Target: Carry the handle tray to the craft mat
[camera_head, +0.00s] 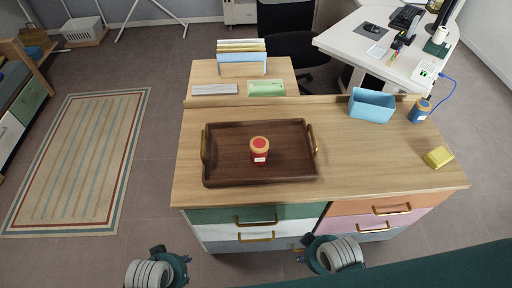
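The handle tray (225,170) is dark brown wood with a brass handle on its left and right ends. It lies flat on the light wood top of a drawer cabinet. My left gripper (172,255) is at the bottom edge, below the cabinet's left front corner and apart from the tray. My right gripper (305,250) is in front of the drawers, also apart from the tray. Their finger openings are not clear. I cannot make out a craft mat.
The cabinet top (375,165) also bears a blue bin (372,104), a blue jar (419,111) and a yellow block (438,157). A lower desk behind holds a file rack (243,62). A striped rug (85,155) lies on open floor at left. A white desk stands back right.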

